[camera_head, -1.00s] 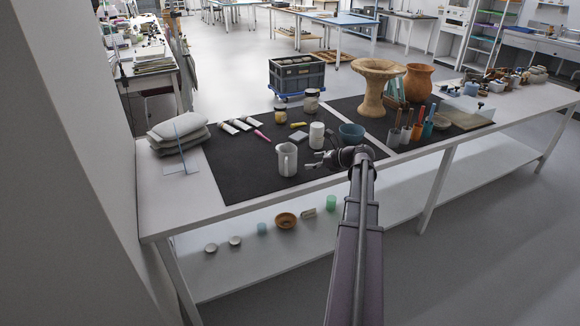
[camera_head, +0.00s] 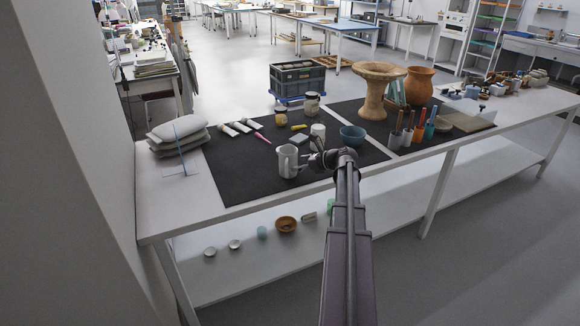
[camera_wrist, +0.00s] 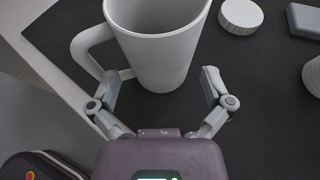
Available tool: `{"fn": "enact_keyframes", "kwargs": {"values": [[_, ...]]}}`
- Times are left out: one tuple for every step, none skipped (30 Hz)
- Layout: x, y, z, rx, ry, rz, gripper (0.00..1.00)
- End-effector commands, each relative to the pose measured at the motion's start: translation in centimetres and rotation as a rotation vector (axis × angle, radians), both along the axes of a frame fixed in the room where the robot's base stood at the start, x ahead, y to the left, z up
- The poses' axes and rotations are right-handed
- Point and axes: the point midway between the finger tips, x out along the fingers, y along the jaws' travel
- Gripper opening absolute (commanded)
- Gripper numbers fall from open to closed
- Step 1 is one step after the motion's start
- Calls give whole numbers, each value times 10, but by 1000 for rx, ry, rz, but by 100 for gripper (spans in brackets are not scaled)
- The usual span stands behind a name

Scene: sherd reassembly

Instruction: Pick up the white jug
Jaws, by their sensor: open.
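The white jug (camera_head: 287,161) stands upright on the dark mat near the front edge of the table in the head view. In the wrist view the jug (camera_wrist: 158,50) is large and close, with its open top towards the camera and its handle (camera_wrist: 88,48) on the left. My gripper (camera_head: 309,161) is just right of the jug in the head view. In the wrist view my gripper (camera_wrist: 162,85) is open, with one finger on each side of the jug's lower part; the left finger is close to the handle. I cannot tell whether either finger touches.
A white cylinder (camera_head: 318,131) and a blue bowl (camera_head: 352,135) stand behind my gripper. A round white lid (camera_wrist: 241,14) and a grey block (camera_wrist: 305,19) lie right of the jug in the wrist view.

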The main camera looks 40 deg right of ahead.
Motion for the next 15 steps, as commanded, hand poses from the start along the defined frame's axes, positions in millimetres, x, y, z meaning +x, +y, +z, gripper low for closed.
{"fn": "enact_keyframes", "kwargs": {"values": [[6, 2, -3, 0, 0, 1, 100], [8, 4, -4, 0, 0, 1, 100], [13, 6, -6, 1, 0, 2, 100], [16, 8, -7, 0, 0, 2, 100], [19, 9, -8, 0, 0, 2, 100], [23, 10, -10, 0, 0, 1, 100], [25, 11, -11, 0, 0, 1, 100], [27, 12, -12, -1, 0, 0, 100], [30, 13, -13, -1, 0, 0, 100], [31, 14, -13, -1, 0, 0, 100], [32, 15, -14, 0, 0, 0, 100], [33, 15, -14, 0, 0, 0, 100], [34, 16, -14, 0, 0, 0, 100], [34, 16, -14, 0, 0, 0, 100], [34, 16, -14, 0, 0, 0, 100]]}}
